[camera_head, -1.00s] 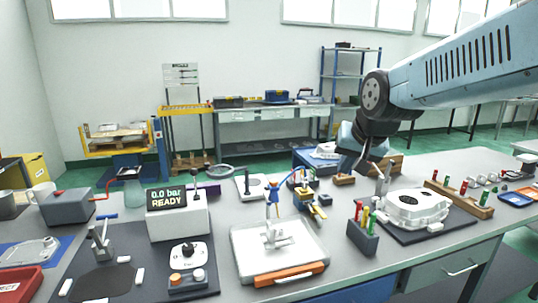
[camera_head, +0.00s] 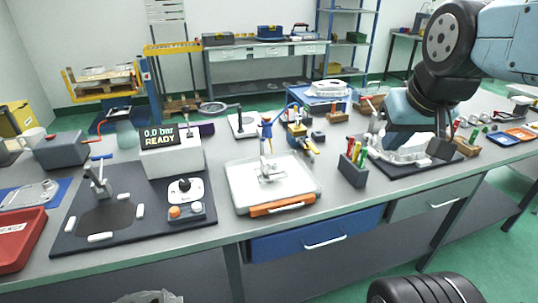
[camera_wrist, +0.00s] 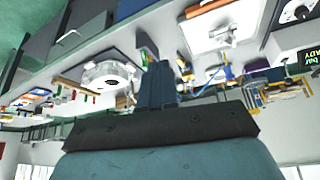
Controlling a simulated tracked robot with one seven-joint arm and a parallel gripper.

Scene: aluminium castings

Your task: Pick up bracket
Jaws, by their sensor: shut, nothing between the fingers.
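A pale metal bracket (camera_head: 268,172) stands on a light tray (camera_head: 242,199) with an orange front handle, in the middle of the bench in the head view. The bracket also shows in the wrist view (camera_wrist: 222,36), which looks at the bench upside down. My gripper (camera_head: 444,149) is at the right in the head view, over the white round casting, well apart from the bracket. In the wrist view its fingers (camera_wrist: 156,67) are together and empty. Part of the casting is hidden behind my gripper.
The white casting (camera_head: 402,152) lies on a dark mat right of a holder (camera_head: 353,170) of coloured tools. A blue-and-yellow tool (camera_head: 300,137) stands behind the tray. The READY box (camera_head: 172,157) and a dark fixture mat (camera_head: 140,232) are to the left. The bench front strip is clear.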

